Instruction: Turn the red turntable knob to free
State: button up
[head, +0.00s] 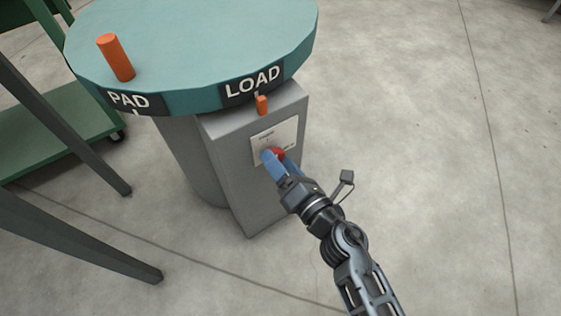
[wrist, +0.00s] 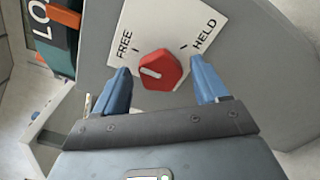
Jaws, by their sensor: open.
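The red turntable knob (head: 280,154) sits on a white label plate (head: 287,132) on the front of the grey pedestal. In the wrist view the knob (wrist: 160,70) shows a short white pointer line that lies on its left side, toward the FREE side of the plate (wrist: 160,25). The FREE mark is at upper left of the knob and the HELD mark at upper right. My gripper (wrist: 160,72) is open, with one blue finger on each side of the knob and a visible gap to each. In the head view my gripper (head: 270,157) partly hides the knob.
The teal turntable (head: 190,40) with PAD and LOAD signs overhangs the pedestal (head: 225,170). An orange peg (head: 115,57) stands on it, and a small orange piece (head: 262,105) is below LOAD. Green and dark framework is at left. Floor at right is clear.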

jog(key=v, duration=0.7)
jog(key=shift+s+d+p, duration=0.2)
jog(key=shift+s+p, duration=0.05)
jog(key=shift+p, duration=0.15)
jog(key=s+d+r+m+t+h, duration=0.1)
jog(key=s+d+r+m+h, duration=0.15)
jog(key=s+d+m, duration=0.45)
jog(key=s+d+r+m+h, duration=0.1)
jog(key=s+d+m+h, duration=0.25)
jog(key=s+m, duration=0.5)
jog(key=s+d+r+m+g+h, duration=0.1)
jog(key=s+d+r+m+h, duration=0.1)
jog(key=s+d+r+m, duration=0.4)
jog(key=s+d+r+m+h, duration=0.15)
jog(key=s+r+m, duration=0.25)
jog(key=s+m, duration=0.5)
notch_tip(320, 180, up, 25)
jog(key=m+p, duration=0.1)
jog(key=p, duration=2.3)
jog(key=shift+w+m, duration=0.15)
jog(key=shift+m, duration=0.2)
